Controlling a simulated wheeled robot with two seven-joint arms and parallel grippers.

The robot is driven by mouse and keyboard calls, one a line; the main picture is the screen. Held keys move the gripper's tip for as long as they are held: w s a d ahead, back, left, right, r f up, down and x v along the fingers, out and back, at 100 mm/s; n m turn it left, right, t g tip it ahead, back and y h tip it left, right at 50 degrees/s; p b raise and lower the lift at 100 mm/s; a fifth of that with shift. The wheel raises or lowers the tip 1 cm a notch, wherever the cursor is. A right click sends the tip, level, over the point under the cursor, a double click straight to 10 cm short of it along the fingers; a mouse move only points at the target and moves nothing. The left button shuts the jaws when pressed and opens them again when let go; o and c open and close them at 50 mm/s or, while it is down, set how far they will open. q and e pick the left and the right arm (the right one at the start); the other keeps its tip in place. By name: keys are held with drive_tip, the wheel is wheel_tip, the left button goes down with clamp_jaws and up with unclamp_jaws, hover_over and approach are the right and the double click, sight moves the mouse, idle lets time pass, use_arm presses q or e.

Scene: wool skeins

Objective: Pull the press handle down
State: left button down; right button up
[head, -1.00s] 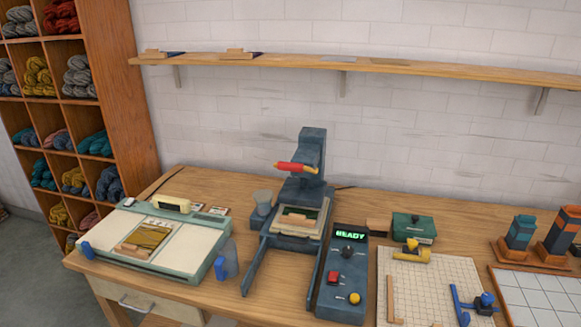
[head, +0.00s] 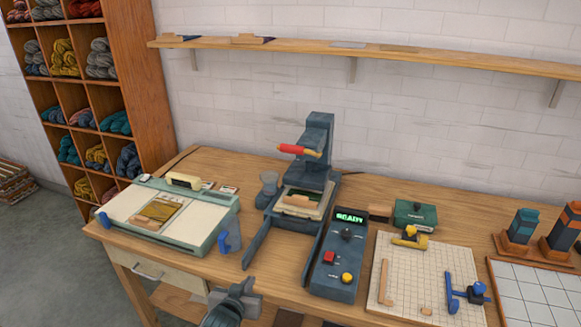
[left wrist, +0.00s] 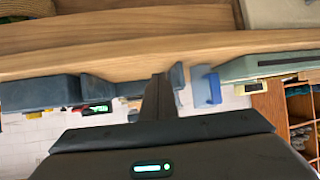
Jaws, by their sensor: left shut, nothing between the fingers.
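The press (head: 318,150) stands on the workbench in the middle of the head view. My right gripper is not in view.
A control box (head: 338,260) with a green READY display stands right of the press. A cutting board with blue knobs (head: 119,211) lies left. A gridded mat (head: 433,262) and a green box (head: 415,214) are right. A wall shelf (head: 375,56) runs behind.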

use_arm(q)
drive_tip(key=w+d+r+t+h, duration=0.1)
drive_tip(key=w+d+r+t, duration=0.1)
drive_tip(key=r, duration=0.9)
drive_tip(key=w+d+r+m+t+h, duration=0.1)
drive_tip(key=w+r, duration=0.5)
drive_tip(key=r, duration=0.6)
drive_tip(key=w+d+r+t+h, duration=0.2)
drive_tip(key=w+d+r, duration=0.3)
drive_tip(key=r, duration=0.7)
drive_tip(key=shift+d+r+m+t+p, duration=0.25)
drive_tip(key=shift+d+m+t+p, duration=0.15)
drive_tip(key=shift+t, duration=0.3)
drive_tip(key=shift+w, duration=0.1)
drive_tip(key=r+p, duration=0.2)
drive_tip(key=p, duration=0.2)
hover_over(300, 150)
drive_tip(key=a, duration=0.3)
drive_tip(key=shift+s+f, duration=0.15)
drive_tip(key=shift+f, duration=1)
drive_tip(key=shift+s+f, duration=0.1)
drive_tip(key=shift+f, duration=1.05)
